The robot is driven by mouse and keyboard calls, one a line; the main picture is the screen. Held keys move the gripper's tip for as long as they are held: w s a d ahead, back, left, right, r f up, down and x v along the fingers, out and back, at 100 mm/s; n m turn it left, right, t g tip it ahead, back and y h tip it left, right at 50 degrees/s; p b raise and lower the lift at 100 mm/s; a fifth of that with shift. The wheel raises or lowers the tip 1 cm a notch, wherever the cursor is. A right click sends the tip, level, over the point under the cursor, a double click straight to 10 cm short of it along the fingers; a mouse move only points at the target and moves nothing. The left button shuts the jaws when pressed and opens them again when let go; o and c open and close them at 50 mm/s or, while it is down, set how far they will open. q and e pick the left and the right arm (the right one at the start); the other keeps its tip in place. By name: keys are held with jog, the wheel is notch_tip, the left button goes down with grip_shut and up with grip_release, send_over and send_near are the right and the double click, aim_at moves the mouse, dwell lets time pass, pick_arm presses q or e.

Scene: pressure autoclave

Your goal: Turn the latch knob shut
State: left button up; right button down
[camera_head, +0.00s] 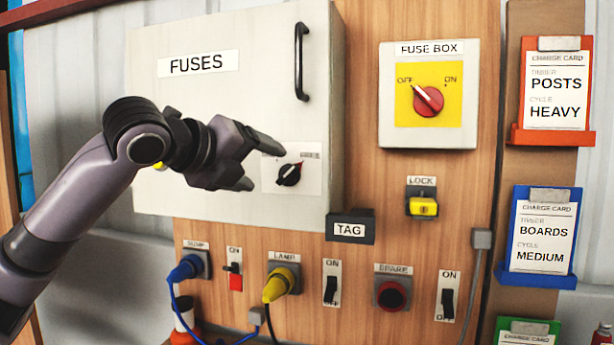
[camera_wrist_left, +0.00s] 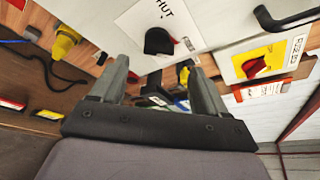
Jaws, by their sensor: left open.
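The latch knob (camera_head: 289,174) is a small black knob on a white plate at the lower right of the grey FUSES cabinet door (camera_head: 225,110). Its red-marked end points up and to the right in the head view. In the left wrist view the knob (camera_wrist_left: 158,42) shows beyond the fingers, with the letters "HUT" readable on its plate. My left gripper (camera_head: 268,168) is open and empty, its fingertips just left of the knob, one higher and one lower. In the wrist view the left gripper (camera_wrist_left: 157,68) has a clear gap between its fingers. My right gripper does not show.
A black door handle (camera_head: 301,62) stands out above the knob. A fuse box (camera_head: 428,130) with a red rotary switch is to the right. A TAG block (camera_head: 350,229), a yellow lock (camera_head: 423,207) and a yellow lamp plug (camera_head: 277,286) sit lower on the wooden panel.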

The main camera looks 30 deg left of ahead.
aim_at(283, 174)
pick_arm(q)
jog(key=x, duration=0.7)
jog(key=shift+a+p, duration=0.1)
jog(key=shift+p, duration=0.2)
jog(key=c, duration=1)
